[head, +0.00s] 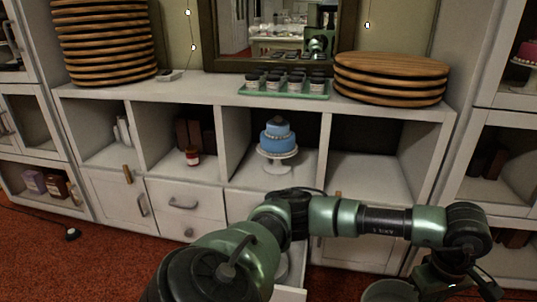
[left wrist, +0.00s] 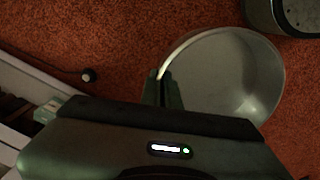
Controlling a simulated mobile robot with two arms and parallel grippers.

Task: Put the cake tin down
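The cake tin (left wrist: 235,85) is a round, empty grey metal tin, seen from above over the red carpet in the left wrist view. In the head view, part of its rim (head: 383,289) shows at the bottom edge. My left gripper (left wrist: 163,82) has its fingers close together on either side of the tin's wall, at the tin's left rim. The tin looks upright. Whether its base touches the floor I cannot tell. My right gripper is in neither view.
A white shelf unit (head: 335,117) spans the back, with a blue cake (head: 277,139) on a stand, wooden boards (head: 390,75) and a green tray (head: 284,94). A drawer (head: 290,294) stands open behind my arm. Red carpet (head: 60,265) is clear at left, except a small dark object (head: 72,234).

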